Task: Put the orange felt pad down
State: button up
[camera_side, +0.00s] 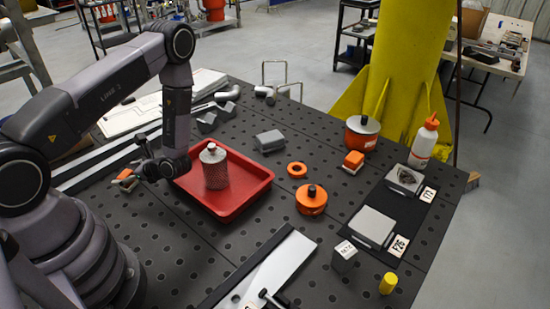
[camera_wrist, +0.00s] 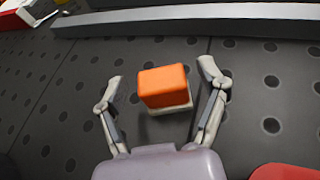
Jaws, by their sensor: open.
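The orange felt pad (camera_wrist: 163,86) is a small orange block with a pale layer under it. In the wrist view it sits between my gripper's two spread fingers (camera_wrist: 162,73), with dark gaps on both sides, so neither finger touches it. It appears to rest on the dark perforated table. In the side view the pad (camera_side: 125,174) shows small at the left, partly hidden by my gripper (camera_side: 132,171), which is low over the table left of the red tray. My gripper is open.
The red tray (camera_side: 240,200) holding a grey canister (camera_side: 214,168) is close on the right. A pale metal bar (camera_wrist: 190,18) runs along the top of the wrist view. A similar orange block (camera_side: 353,161), an orange ring (camera_side: 297,169) and a white bottle (camera_side: 424,145) stand farther right.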

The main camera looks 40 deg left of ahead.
jog(key=v, duration=1)
jog(key=shift+w+d+r, duration=0.3)
jog(key=shift+d+r, duration=0.2)
jog(key=shift+d, duration=0.05)
jog(key=d+r+n+t+h, duration=0.1)
jog(key=d+r+n+h, duration=0.2)
jog(key=r, duration=0.6)
jog(key=d+r+n+t+h, duration=0.1)
jog(key=d+r+n+h, duration=0.3)
jog(key=r, duration=0.6)
jog(key=s+d+r+n+t+h, duration=0.2)
jog(key=s+d+r+n+t, duration=0.1)
jog(key=r, duration=0.4)
jog(key=s+d+r+n+t+h, duration=0.3)
jog(key=s+d+r+t, duration=0.1)
jog(key=s+r+t, duration=0.2)
jog(key=shift+s+r, duration=0.7)
